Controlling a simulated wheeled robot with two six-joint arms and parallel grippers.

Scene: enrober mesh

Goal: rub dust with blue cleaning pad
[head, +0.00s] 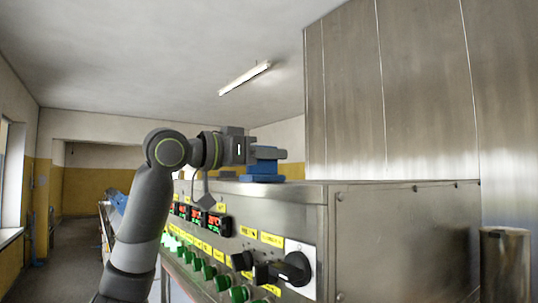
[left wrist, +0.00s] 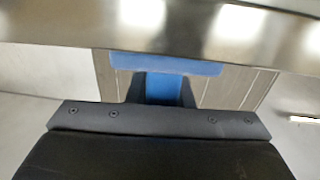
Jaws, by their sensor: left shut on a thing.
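The blue cleaning pad (head: 262,179) is a flat blue block with a narrower blue grip above it. My left gripper (head: 268,153) is shut on the grip, with the pad below the fingers. In the left wrist view the pad (left wrist: 165,65) shows as a blue bar with its grip between the dark fingers. The pad is level at the top of the steel control cabinet (head: 400,230); I cannot tell whether it touches the top. No dust can be made out. My right gripper is not in view.
The cabinet's front carries green buttons, red displays, yellow labels and a large black rotary switch (head: 293,268). A tall steel housing (head: 400,90) rises behind the cabinet on the right. A steel cylinder (head: 505,265) stands at far right. Open floor lies at left.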

